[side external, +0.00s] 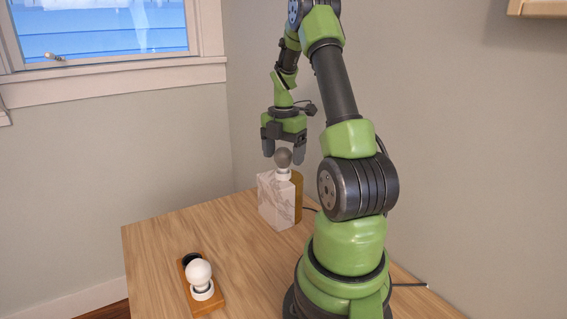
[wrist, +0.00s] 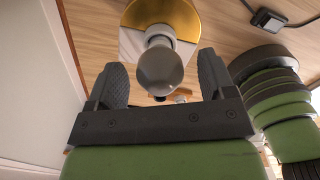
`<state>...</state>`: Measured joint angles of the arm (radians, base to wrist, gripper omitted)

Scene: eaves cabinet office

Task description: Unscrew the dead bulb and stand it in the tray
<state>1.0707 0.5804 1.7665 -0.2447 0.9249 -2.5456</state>
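The dead bulb (side external: 283,158) is grey and stands upright in a white socket (side external: 283,174) on a lamp base of white marble (side external: 275,203) and brass (side external: 297,183). In the wrist view the grey bulb (wrist: 160,70) shows between and beyond my fingertips. My gripper (side external: 284,152) is open, points down and is just above the bulb, with fingers apart on either side; it also shows in the wrist view (wrist: 160,78).
The wooden table (side external: 160,235) is clear between the lamp and the tray. A dark cord runs from the lamp behind my arm, and a small black box (wrist: 268,20) with a cable lies on the table in the wrist view. A window (side external: 105,30) and walls are behind.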

